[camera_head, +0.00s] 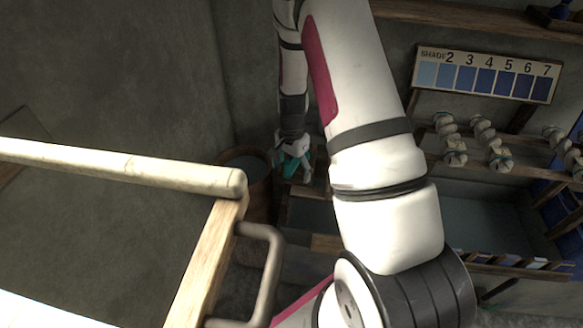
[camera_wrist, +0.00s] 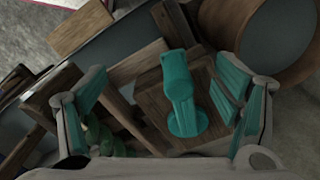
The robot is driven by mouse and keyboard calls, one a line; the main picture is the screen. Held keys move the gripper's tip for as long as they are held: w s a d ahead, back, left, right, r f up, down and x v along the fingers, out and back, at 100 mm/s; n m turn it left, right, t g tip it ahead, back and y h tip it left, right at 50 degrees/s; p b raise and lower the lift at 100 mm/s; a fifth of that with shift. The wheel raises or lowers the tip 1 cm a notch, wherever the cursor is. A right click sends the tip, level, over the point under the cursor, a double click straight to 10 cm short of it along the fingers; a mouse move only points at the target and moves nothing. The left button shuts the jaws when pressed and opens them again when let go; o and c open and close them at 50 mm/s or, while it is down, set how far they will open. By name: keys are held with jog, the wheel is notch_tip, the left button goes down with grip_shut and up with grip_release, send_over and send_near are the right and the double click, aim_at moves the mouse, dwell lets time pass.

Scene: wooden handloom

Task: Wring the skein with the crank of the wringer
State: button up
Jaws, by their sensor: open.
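My gripper (camera_head: 293,165) hangs low at the end of my arm, in front of a wooden frame beside a bucket. In the wrist view my gripper (camera_wrist: 162,80) is open, its teal-padded fingers spread wide to left and right. Between them is a teal handle with a round base (camera_wrist: 181,90), apparently the wringer's crank, on a wooden block (camera_wrist: 155,108). The fingers look apart from the handle; the depth between them is unclear. A dark green shape (camera_wrist: 100,132) is partly hidden by the left finger; I cannot tell whether it is the skein.
A wooden bucket (camera_head: 262,200) with dark liquid stands left of the gripper and shows in the wrist view (camera_wrist: 238,22). A vat (camera_head: 485,225) lies to the right, below twisted pale skeins (camera_head: 490,145) and a shade card (camera_head: 485,75). A wooden beam with metal handle (camera_head: 272,265) is in the foreground.

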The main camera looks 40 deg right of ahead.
jog(key=shift+w+r, duration=0.1)
jog(key=shift+r, duration=0.35)
notch_tip(320, 180, up, 7)
jog(key=p, duration=0.2)
jog(key=shift+a+r, duration=0.1)
dwell(0.5)
